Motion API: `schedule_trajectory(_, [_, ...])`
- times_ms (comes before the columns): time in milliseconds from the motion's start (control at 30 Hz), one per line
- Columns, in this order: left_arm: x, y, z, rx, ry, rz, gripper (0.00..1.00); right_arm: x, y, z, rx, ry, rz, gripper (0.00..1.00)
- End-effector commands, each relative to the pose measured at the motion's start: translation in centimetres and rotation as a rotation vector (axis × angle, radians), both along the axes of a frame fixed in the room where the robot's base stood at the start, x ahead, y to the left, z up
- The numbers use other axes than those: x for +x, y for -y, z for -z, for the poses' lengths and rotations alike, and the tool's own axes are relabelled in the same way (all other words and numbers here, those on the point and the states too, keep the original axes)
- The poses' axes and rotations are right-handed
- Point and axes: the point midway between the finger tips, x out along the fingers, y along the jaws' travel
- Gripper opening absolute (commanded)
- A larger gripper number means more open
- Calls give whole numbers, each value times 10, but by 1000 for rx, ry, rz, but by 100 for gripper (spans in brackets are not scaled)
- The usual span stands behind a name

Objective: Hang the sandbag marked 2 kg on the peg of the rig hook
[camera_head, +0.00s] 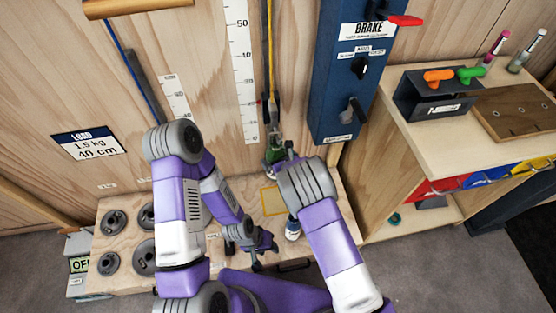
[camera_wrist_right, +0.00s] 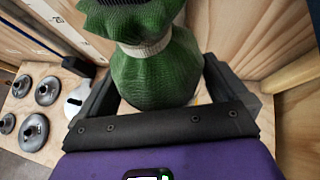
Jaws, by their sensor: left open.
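The sandbag (camera_head: 273,154) is green with a pale band round its neck. It shows large in the right wrist view (camera_wrist_right: 152,75); I cannot see a weight mark. My right gripper (camera_head: 284,158) has its fingers on both sides of the bag, and their tips appear to press on it. The rig hook (camera_head: 272,128) is at the lower end of the yellow strap, right above the bag in the head view. Its peg is too small to make out, and I cannot tell whether the bag touches it. My left gripper (camera_head: 264,248) is open and empty, low over the bench.
Black disc weights (camera_head: 115,222) lie at the bench's left. A blue brake box (camera_head: 345,75) with a red lever stands right of the hook. A small bottle (camera_head: 293,229) stands near my left gripper. A side table (camera_head: 425,85) at the right holds a clip holder.

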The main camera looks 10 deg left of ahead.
Motion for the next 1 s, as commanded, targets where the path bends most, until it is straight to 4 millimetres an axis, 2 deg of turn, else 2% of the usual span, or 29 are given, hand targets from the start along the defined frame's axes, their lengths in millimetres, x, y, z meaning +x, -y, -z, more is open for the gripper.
schedule_trajectory(67, [0,0,0,0,0,0,43,-5,4,9,-15,-19,2,100])
schedule_trajectory(167, [0,0,-1,0,0,0,43,-6,4,8,-14,-18,2,100])
schedule_trajectory(667, [0,0,-21,0,0,0,43,-44,35,-36,-5,-4,0,100])
schedule_trajectory(1000, [0,0,-24,0,0,0,43,-52,46,-38,19,-33,35,100])
